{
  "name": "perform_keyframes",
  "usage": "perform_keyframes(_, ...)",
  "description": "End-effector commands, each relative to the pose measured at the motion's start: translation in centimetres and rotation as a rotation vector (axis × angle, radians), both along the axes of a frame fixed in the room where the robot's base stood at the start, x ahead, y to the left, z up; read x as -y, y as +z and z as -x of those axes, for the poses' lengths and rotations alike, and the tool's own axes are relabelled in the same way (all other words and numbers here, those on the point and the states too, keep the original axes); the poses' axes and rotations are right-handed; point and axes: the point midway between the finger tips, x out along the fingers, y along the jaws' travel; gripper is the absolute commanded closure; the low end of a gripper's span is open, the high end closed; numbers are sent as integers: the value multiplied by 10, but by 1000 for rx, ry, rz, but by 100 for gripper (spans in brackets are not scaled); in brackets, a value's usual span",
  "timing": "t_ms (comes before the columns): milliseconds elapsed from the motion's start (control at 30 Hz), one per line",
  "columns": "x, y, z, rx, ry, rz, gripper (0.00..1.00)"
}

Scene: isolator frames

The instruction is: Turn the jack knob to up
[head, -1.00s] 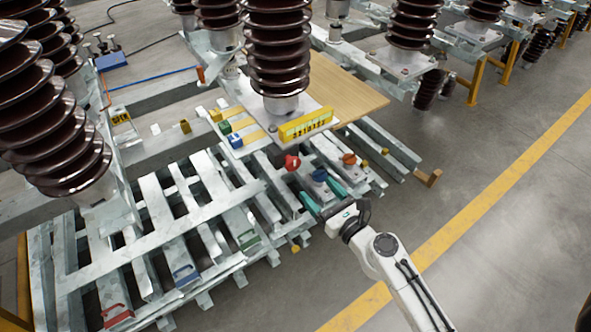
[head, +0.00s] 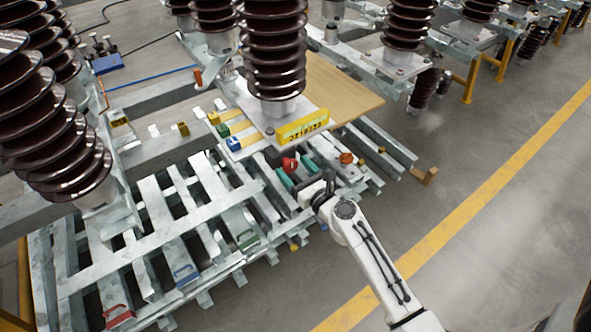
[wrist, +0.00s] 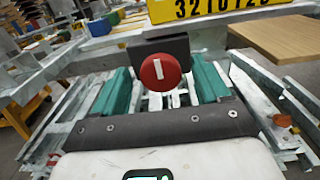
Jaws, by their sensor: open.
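A round red knob (wrist: 160,72) with a white bar on its face shows in the wrist view, in front of a dark grey block (wrist: 165,45). The bar stands nearly upright, with a slight tilt. The red knob also shows in the head view (head: 290,164). No label names it as the jack knob. My gripper (head: 297,172) is open, its two teal fingers on either side of the red knob in the picture, with a gap at each side. I cannot tell how far the fingertips reach along the knob.
An orange knob (head: 346,158) sits to the right on the same frame. A yellow number plate (wrist: 215,8) is above the red knob. A wooden board (head: 340,88) lies behind. Red, blue and green handles stand at the lower left. Open floor lies to the right.

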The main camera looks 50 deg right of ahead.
Motion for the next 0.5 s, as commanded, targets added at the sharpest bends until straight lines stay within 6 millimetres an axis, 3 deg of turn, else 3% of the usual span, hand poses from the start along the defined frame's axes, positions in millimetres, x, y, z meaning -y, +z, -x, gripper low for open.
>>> perform_keyframes(67, 0, 0, 0, 0, 0, 0, 31)
perform_keyframes(500, 0, 0, 0, 0, 0, 0, 73)
